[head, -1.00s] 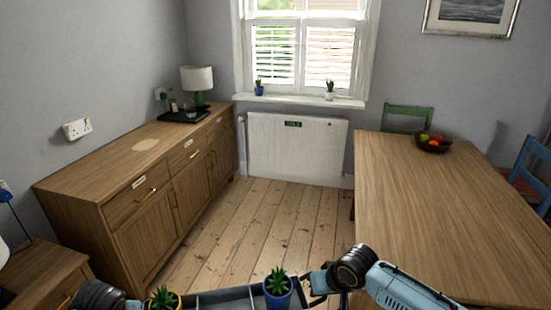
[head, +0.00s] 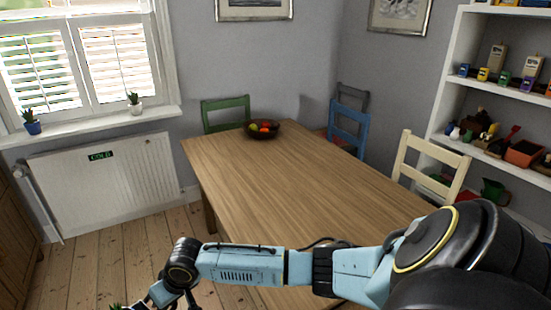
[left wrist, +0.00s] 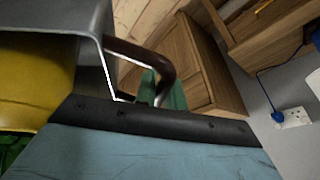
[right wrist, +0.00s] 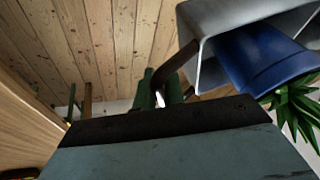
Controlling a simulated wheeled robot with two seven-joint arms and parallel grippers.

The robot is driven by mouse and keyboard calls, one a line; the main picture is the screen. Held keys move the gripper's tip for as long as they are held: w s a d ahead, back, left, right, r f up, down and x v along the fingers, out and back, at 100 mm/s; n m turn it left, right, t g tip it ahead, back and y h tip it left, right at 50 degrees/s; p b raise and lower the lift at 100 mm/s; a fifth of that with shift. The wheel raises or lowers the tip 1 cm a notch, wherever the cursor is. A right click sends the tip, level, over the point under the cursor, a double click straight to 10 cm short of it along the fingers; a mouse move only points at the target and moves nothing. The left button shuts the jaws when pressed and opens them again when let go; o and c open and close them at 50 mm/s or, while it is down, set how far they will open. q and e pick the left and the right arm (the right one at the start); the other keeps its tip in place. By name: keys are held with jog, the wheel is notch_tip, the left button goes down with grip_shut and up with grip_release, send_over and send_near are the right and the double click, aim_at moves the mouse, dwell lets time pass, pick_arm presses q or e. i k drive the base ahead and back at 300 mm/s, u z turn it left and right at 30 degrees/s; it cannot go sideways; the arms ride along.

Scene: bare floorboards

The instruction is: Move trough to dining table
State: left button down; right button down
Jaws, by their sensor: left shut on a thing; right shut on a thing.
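The trough is a grey metal holder; its left end (left wrist: 60,18) fills the upper left of the left wrist view and its right end (right wrist: 222,22) is at the upper right of the right wrist view. A yellow pot (left wrist: 35,85) and a blue pot (right wrist: 262,58) with a spiky plant sit in it. My left gripper (left wrist: 152,90) is shut on its brown end handle. My right gripper (right wrist: 157,88) is shut on the opposite handle. In the head view the trough is below the frame edge. The wooden dining table (head: 300,185) stands ahead and to the right, its near part behind my right arm.
A bowl of fruit (head: 263,129) sits at the table's far end; the rest of the visible top is clear. Green (head: 225,112), blue (head: 348,125) and cream chairs (head: 430,165) stand around it. A radiator (head: 105,185) is at left, toy shelves (head: 500,100) at right. Floorboards are open at left.

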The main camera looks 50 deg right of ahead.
aim_at(284, 181)
jog(key=z, duration=0.1)
jog(key=i, duration=1.05)
jog(key=z, duration=0.4)
jog(key=i, duration=0.9)
jog(key=z, duration=0.95)
jog(key=i, duration=0.5)
jog(key=z, duration=1.35)
jog(key=i, duration=0.8)
jog(key=z, duration=0.55)
